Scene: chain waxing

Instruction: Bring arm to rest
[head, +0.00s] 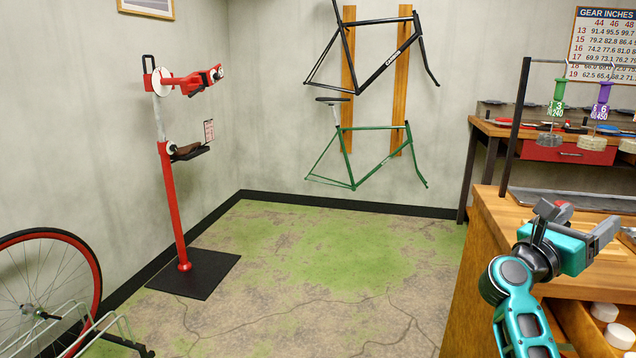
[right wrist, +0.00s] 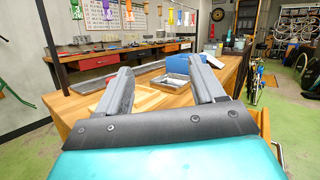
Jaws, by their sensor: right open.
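My right gripper (head: 577,220) is teal with grey fingers and stands over the near corner of the wooden workbench (head: 493,224) at the right of the head view. In the right wrist view its two fingers (right wrist: 160,72) are spread apart with nothing between them. The workbench top (right wrist: 205,95) stretches away beyond the fingers. My left gripper and arm are not in either view.
An open drawer with white round pucks (head: 604,312) lies below my right arm. Metal trays (right wrist: 178,80) lie on the bench. A dark upright post (head: 516,125) rises from it. A red repair stand (head: 172,205) stands left; the floor between is clear.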

